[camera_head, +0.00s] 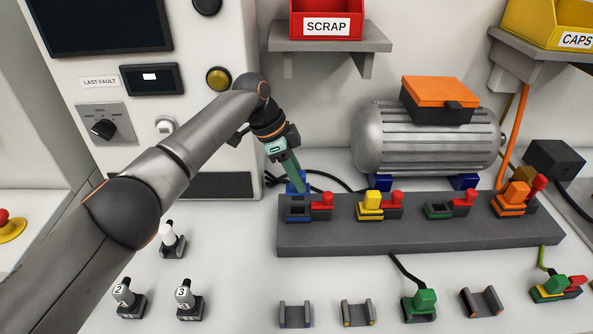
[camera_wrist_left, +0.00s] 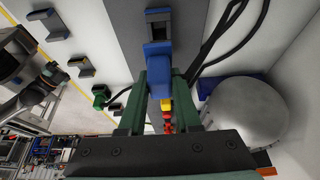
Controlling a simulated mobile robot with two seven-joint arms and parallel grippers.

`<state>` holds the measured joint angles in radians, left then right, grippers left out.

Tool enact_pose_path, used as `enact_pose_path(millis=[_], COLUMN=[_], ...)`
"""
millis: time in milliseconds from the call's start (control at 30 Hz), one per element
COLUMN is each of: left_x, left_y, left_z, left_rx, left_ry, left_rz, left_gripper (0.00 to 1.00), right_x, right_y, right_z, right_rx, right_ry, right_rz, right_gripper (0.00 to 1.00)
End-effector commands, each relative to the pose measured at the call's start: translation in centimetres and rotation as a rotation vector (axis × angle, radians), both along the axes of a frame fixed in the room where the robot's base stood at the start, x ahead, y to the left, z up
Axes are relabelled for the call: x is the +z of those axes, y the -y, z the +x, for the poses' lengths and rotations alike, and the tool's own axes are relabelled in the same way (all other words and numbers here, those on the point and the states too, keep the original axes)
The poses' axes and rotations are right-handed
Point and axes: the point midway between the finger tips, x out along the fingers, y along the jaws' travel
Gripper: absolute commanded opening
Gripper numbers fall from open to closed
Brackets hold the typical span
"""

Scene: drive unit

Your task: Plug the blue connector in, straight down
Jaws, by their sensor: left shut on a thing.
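My left gripper (camera_head: 293,178) is shut on the blue connector (camera_head: 297,187), its green fingers on either side of it. In the left wrist view the connector (camera_wrist_left: 159,62) shows between the fingertips. The blue-marked socket (camera_head: 297,209) is at the left end of the grey block, beside a red lever. In the head view the connector is just above and behind the socket opening and seems upright. In the left wrist view the open socket (camera_wrist_left: 159,20) lies just past the connector. I cannot tell whether they touch.
The grey block (camera_head: 420,237) also carries a yellow connector (camera_head: 371,199), a green-marked socket (camera_head: 438,210) and an orange connector (camera_head: 517,191). The motor (camera_head: 425,138) stands behind. A green connector (camera_head: 424,300) and empty holders line the front. Black cables run behind the held connector.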

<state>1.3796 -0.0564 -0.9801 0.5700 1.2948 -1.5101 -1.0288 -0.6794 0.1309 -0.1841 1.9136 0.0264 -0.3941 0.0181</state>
Motion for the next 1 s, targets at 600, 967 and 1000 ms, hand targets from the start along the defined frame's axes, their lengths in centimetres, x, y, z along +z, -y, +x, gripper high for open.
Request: enact_pose_path(millis=[600, 967, 1000], left_x=[-1.2, -3.2, -3.2], left_y=[0.2, 0.2, 0.2], left_z=[-0.1, -0.1, -0.1], left_rx=[0.0, -0.001, -0.001], left_ry=[0.001, 0.0, 0.001], left_rz=[-0.002, -0.001, -0.001], left_gripper=[0.0, 0.0, 0.0], right_x=[-0.3, -1.0, -1.0], right_y=[0.0, 0.0, 0.0], right_z=[0.0, 0.0, 0.0], right_rx=[0.0, 0.0, 0.0], right_ry=[0.001, 0.001, 0.001], right_rz=[0.0, 0.0, 0.0], right_gripper=[0.5, 0.5, 0.5])
